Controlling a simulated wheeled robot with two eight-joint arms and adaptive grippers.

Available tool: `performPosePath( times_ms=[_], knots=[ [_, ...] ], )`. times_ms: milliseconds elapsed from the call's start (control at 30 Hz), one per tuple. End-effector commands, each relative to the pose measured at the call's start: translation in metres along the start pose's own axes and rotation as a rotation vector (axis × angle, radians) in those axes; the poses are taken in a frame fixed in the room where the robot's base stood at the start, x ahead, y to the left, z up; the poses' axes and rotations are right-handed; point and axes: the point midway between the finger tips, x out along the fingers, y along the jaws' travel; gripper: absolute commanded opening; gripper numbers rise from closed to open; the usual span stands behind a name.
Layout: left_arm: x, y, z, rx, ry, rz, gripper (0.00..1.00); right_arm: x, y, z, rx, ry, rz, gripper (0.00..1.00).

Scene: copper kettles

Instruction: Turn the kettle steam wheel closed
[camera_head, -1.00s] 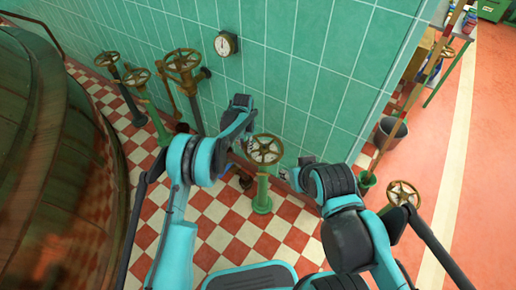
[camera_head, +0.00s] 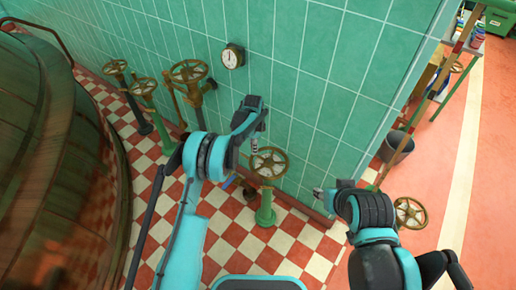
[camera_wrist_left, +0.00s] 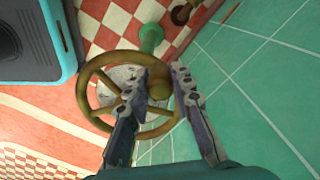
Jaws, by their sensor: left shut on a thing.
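A brass spoked wheel (camera_head: 268,163) sits on top of a short green valve post (camera_head: 265,208) by the tiled wall. My left gripper (camera_head: 255,148) reaches the wheel's far left side from above. In the left wrist view my left gripper (camera_wrist_left: 156,82) has its two fingers on either side of the wheel's rim (camera_wrist_left: 86,92), shut on it. The fingers hide part of the rim. My right gripper (camera_head: 318,193) is to the right of the wheel, apart from it. Its fingers are too small to tell whether they are open.
Several more valve wheels (camera_head: 189,72) stand along the wall at the left, beside a large copper kettle (camera_head: 50,170). A gauge (camera_head: 232,56) hangs on the wall. A bucket (camera_head: 396,146) and another wheel (camera_head: 410,213) are at the right. The checkered floor (camera_head: 215,235) is mostly bare.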

Motion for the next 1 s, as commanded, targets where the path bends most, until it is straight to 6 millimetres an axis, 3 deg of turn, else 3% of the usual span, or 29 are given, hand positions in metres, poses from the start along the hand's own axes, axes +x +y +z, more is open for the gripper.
performPosePath(
  times_ms=[733,767,833,1000],
  knots=[
    [-0.0007,-0.0051,0.0076,-0.021,0.004,-0.007,0.0,-0.0002,0.0,-0.0001,0.0,0.0,0.0,0.4],
    [-0.0007,-0.0051,0.0075,-0.021,0.005,-0.007,0.25,-0.0002,0.0,-0.0001,0.0,0.0,0.0,0.4],
    [-0.0007,-0.005,0.0075,-0.021,0.004,-0.007,0.43,-0.0002,0.0,-0.0001,0.0,0.0,0.0,0.4],
    [-0.0004,-0.0043,0.0078,-0.021,0.003,-0.004,0.44,-0.0001,0.0,-0.0001,0.0,0.0,0.0,0.4]
  ],
)
